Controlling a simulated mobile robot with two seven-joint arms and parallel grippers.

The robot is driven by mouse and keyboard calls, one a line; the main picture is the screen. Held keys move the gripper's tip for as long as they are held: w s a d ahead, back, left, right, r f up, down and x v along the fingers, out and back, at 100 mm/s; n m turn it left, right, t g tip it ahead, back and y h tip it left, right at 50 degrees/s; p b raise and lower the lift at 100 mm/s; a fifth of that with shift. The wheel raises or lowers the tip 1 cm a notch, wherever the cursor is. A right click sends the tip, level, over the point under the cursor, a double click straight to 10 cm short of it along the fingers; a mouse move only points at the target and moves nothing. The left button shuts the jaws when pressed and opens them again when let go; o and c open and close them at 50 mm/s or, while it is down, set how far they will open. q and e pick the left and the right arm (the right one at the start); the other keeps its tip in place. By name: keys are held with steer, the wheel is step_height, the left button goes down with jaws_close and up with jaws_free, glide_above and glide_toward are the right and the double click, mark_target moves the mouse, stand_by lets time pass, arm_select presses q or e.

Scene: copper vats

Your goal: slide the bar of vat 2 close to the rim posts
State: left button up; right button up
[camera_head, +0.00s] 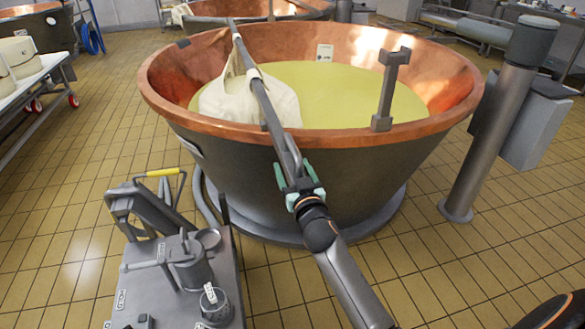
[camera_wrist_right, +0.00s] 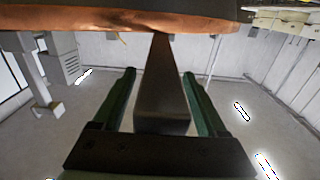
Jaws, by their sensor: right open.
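A large copper-rimmed vat (camera_head: 360,165) holds pale yellow liquid (camera_head: 340,90); its label is too small to read. A dark bar (camera_head: 262,95) lies across the vat from the far left rim to past the near rim, with a white cloth (camera_head: 222,104) hanging from it into the liquid. A grey rim post (camera_head: 388,90) stands on the near rim, right of the bar and apart from it. My right gripper (camera_head: 300,178) is at the bar's near end. In the right wrist view, the bar (camera_wrist_right: 162,95) lies between the open green fingers (camera_wrist_right: 160,95), with gaps on both sides. My left gripper is out of view.
A grey cart (camera_head: 185,285) with a yellow handle stands at the front left. A grey column (camera_head: 490,140) stands right of the vat. Another copper vat (camera_head: 255,10) is behind, and a white table (camera_head: 30,75) at the far left.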

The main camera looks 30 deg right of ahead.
steer(key=shift+c, duration=0.3)
jaws_close()
stand_by(1.0)
